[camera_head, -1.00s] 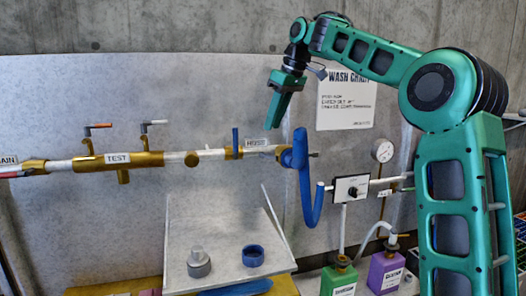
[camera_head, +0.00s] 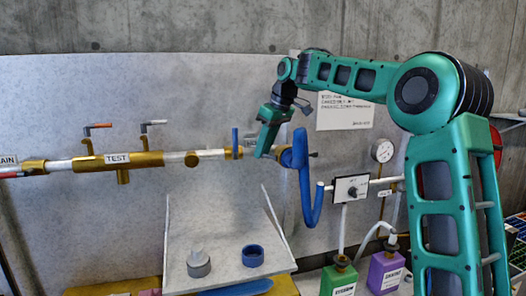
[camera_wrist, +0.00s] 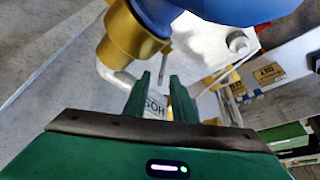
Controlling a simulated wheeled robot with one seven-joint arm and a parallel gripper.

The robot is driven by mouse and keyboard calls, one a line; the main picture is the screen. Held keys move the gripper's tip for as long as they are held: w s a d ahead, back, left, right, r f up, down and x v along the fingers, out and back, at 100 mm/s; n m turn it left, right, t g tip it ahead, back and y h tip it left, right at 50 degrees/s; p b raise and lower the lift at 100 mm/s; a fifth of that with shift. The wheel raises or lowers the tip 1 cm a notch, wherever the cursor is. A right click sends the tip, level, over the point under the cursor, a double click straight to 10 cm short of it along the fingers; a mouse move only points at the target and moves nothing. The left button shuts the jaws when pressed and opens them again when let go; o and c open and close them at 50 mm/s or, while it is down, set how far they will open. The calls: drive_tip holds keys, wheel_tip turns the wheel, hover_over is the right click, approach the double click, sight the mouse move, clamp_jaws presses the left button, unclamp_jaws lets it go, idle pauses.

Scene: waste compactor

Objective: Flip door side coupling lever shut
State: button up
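My gripper (camera_head: 262,154) points down at the pipe, just left of the blue hose (camera_head: 307,190). A brass coupling (camera_wrist: 124,38) lies beyond the left finger, beside the blue hose end (camera_wrist: 205,8). A thin grey rod (camera_wrist: 165,62), possibly a lever, shows beyond the gap; I cannot tell whether a finger touches it. A blue upright lever (camera_head: 235,140) stands on the pipe left of my gripper. I cannot tell which lever is door side.
A TEST pipe section (camera_head: 118,158) with an orange-handled valve (camera_head: 98,126) and a white-handled valve (camera_head: 153,122) runs left. A tilted grey tray (camera_head: 225,233) sits below, holding a blue ring (camera_head: 253,256) and a grey fitting (camera_head: 198,263). A black-knobbed box (camera_head: 350,189) is right.

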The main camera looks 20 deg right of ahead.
clamp_jaws()
drive_tip(key=shift+w+d+m+t+h, duration=0.15)
drive_tip(key=shift+d+m+h, duration=0.2)
drive_tip(key=shift+m, duration=0.55)
drive_tip(key=shift+w+d+m+t+h, duration=0.1)
drive_tip(key=shift+d+m+t+h, duration=0.15)
drive_tip(key=shift+m, duration=0.65)
drive_tip(key=shift+w+d+m+t+h, duration=0.15)
drive_tip(key=shift+d+m+h, duration=0.25)
drive_tip(key=shift+m, duration=0.5)
unclamp_jaws()
